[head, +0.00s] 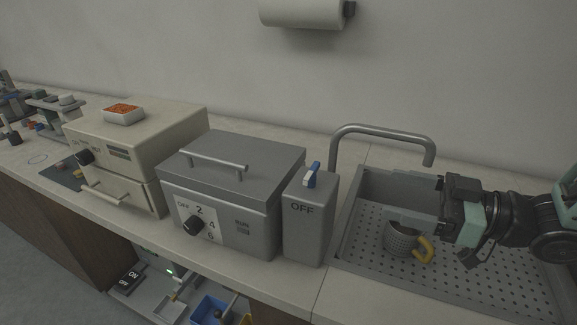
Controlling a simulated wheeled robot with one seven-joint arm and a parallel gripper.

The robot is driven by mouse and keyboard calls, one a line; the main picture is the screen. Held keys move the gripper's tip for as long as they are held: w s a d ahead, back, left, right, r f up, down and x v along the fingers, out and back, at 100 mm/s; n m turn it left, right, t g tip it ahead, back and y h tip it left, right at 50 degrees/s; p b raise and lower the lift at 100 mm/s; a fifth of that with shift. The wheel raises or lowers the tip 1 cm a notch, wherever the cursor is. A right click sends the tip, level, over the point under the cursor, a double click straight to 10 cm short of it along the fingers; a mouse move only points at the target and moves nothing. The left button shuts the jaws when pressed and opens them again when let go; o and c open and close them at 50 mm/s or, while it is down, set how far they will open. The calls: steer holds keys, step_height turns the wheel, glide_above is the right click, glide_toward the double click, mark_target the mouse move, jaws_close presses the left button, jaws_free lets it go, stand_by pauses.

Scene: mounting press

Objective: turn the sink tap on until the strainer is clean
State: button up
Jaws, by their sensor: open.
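The strainer (400,241) is a grey perforated cup with a yellow handle (425,249). It stands on the perforated floor of the sink (480,268). The tap spout (382,129) is a grey curved pipe arching over the sink's back; no water shows from it. A grey box (308,222) marked OFF stands left of the sink, with a blue and white lever (311,176) on top. My gripper (402,199) reaches in from the right, open and empty, over the strainer. Its lower finger hides part of the strainer's rim; I cannot tell whether they touch.
Left of the OFF box stand a grey lidded machine (231,178) with a numbered dial and a beige machine (140,145) with a dish of orange grains (123,113) on top. A paper roll (301,12) hangs on the wall. The sink floor right of the strainer is clear.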

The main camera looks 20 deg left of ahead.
mark_target(315, 173)
steer(key=shift+y, duration=0.3)
steer(key=a+p, duration=0.1)
steer(key=a, duration=0.4)
steer(key=w+a+p, duration=0.1)
steer(key=a, duration=0.5)
steer(key=w+a+p, duration=0.1)
steer(key=a, duration=0.5)
steer(key=shift+a+r, duration=0.1)
steer(key=shift+r, duration=0.15)
steer(key=c, duration=1)
